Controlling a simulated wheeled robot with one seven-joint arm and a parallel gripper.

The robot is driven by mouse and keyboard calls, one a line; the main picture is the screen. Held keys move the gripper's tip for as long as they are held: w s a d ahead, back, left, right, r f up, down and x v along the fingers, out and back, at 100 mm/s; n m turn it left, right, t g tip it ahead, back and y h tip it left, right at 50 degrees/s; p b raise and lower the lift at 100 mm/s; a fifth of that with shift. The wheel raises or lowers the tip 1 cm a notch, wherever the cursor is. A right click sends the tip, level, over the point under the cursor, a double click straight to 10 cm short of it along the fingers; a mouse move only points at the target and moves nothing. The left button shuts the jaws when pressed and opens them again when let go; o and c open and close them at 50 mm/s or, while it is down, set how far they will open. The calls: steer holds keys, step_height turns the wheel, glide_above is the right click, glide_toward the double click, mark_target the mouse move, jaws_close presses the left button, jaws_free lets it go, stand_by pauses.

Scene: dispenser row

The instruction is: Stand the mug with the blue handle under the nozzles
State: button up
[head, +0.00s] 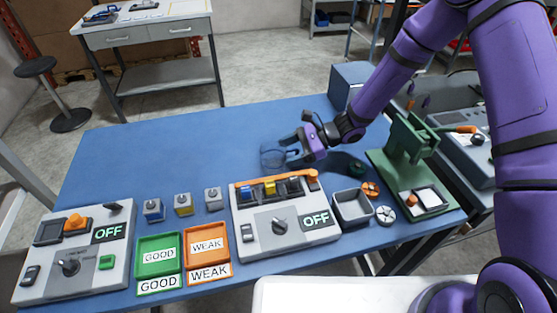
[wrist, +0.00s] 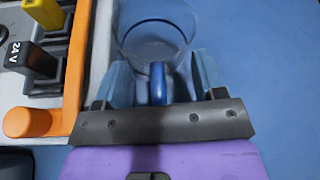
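The mug with the blue handle is a clear glass mug (head: 272,156) standing on the blue table, behind the middle grey control box. In the wrist view the clear mug (wrist: 155,38) is just ahead of my gripper (wrist: 158,85), with its blue handle (wrist: 157,84) between the two fingers. The fingers look apart, with a narrow space on each side of the handle. In the head view my gripper (head: 294,147) reaches the mug from the right. I cannot make out any nozzles in either view.
The middle control box (head: 283,222), with coloured blocks and an orange rail, lies close in front of the mug. A green press (head: 410,150), a grey bin (head: 352,207) and a blue box (head: 348,82) are on the right. The table's back left is clear.

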steer(key=c, duration=0.5)
steer(key=shift+c, duration=0.2)
